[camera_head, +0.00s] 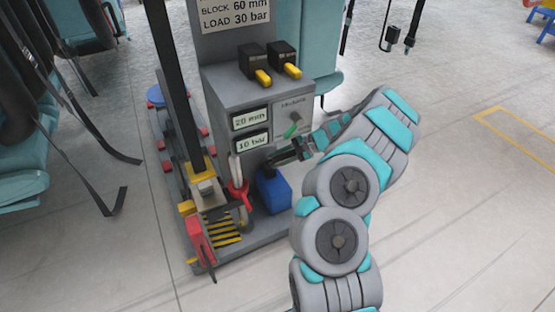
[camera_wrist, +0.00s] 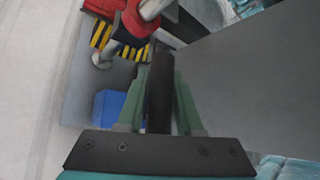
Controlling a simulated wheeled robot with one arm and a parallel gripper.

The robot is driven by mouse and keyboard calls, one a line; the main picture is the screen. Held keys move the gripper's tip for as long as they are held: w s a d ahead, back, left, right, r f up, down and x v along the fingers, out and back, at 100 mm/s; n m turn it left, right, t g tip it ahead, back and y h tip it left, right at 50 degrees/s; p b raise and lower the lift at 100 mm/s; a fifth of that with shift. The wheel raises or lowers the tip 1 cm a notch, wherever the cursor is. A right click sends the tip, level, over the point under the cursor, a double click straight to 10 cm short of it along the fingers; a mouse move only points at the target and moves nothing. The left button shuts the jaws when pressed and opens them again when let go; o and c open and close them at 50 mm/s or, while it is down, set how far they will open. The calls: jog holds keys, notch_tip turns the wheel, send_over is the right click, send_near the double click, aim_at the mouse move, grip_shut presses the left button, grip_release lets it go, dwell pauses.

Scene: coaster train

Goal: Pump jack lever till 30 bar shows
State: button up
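The grey console (camera_head: 245,110) carries two displays. The upper display (camera_head: 250,119) reads 20 mm and the lower pressure display (camera_head: 252,142) reads 10 bar. A sign (camera_head: 234,12) above reads BLOCK 60 mm, LOAD 30 bar. My gripper (camera_head: 283,157) is low at the console's right front, above a blue box (camera_head: 273,192). In the wrist view, its green fingers (camera_wrist: 160,95) close on both sides of a black bar (camera_wrist: 160,85), which looks like the jack lever's grip. The lever's far end and pivot are hard to make out.
Two black switches with yellow handles (camera_head: 263,77) sit on the console top. A red part (camera_head: 200,240) and yellow-black stripes (camera_head: 222,230) stand at the left.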

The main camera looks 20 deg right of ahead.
grip_shut()
dwell(1.0)
